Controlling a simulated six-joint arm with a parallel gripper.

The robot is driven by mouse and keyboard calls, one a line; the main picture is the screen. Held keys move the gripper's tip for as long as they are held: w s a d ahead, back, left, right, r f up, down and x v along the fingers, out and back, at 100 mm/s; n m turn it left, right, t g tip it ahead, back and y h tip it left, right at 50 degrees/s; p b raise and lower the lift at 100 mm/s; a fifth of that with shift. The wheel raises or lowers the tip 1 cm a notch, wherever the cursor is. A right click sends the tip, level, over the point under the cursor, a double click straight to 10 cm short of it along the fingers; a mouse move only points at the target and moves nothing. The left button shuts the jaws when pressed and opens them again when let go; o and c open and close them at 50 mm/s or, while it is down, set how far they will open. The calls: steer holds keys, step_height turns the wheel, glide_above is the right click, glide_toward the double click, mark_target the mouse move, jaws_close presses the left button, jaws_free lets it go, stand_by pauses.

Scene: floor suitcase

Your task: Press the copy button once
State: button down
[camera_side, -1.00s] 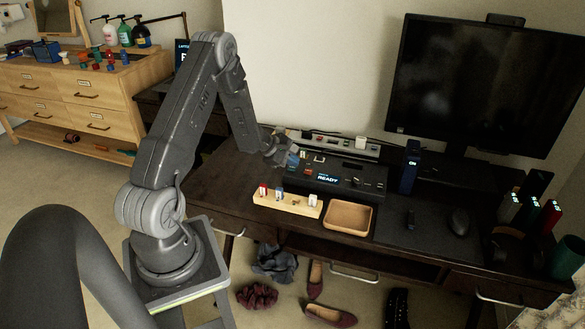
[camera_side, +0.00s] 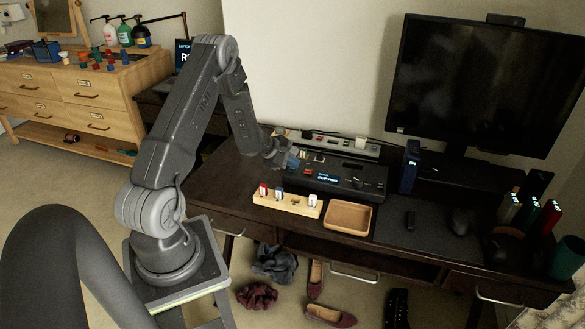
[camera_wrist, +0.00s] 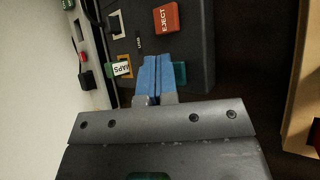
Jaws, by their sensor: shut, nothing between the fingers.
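The black console (camera_side: 345,178) sits on the dark desk, and its lit display (camera_side: 327,178) reads what looks like "COPYING". My gripper (camera_side: 292,160) is at the console's left end. In the wrist view my gripper's blue fingers (camera_wrist: 158,62) are shut together and empty. They lie over a green button (camera_wrist: 180,73), whose edge shows to their right; its label is hidden, and I cannot tell whether the fingertips touch it. A red button marked EJECT (camera_wrist: 165,18) is just beyond the fingertips. A white-labelled MAPS stick (camera_wrist: 122,69) is close on their left.
A wooden holder (camera_side: 287,207) with several small sticks and an empty tan tray (camera_side: 348,217) stand in front of the console. A white strip (camera_side: 350,147) runs behind it. A dark blue upright box (camera_side: 410,165) is to its right, before the monitor (camera_side: 480,85).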

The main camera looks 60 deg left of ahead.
mark_target(292, 169)
stand_by(0.3)
steer(key=shift+r, duration=0.85)
steer(key=shift+r, duration=2.5)
steer(key=shift+d, duration=0.1)
steer(key=s+d+r+m+g+h, duration=0.1)
steer(key=d+r+m+h, duration=0.1)
steer(key=d+r+m, duration=0.8)
steer(key=s+d+r+m+g+h, duration=0.15)
steer(key=d+r+m, duration=0.25)
steer(key=d+r, duration=0.8)
steer(key=s+d+m+y, duration=0.2)
steer(key=s+d+m, duration=0.3)
steer(key=s, duration=0.4)
steer(key=s+d+r+m+y, duration=0.1)
steer(key=s+d+m+y, duration=0.2)
steer(key=s+d+m, duration=0.3)
steer(key=s+g, duration=0.1)
steer(key=s, duration=0.2)
steer(key=shift+d, duration=0.3)
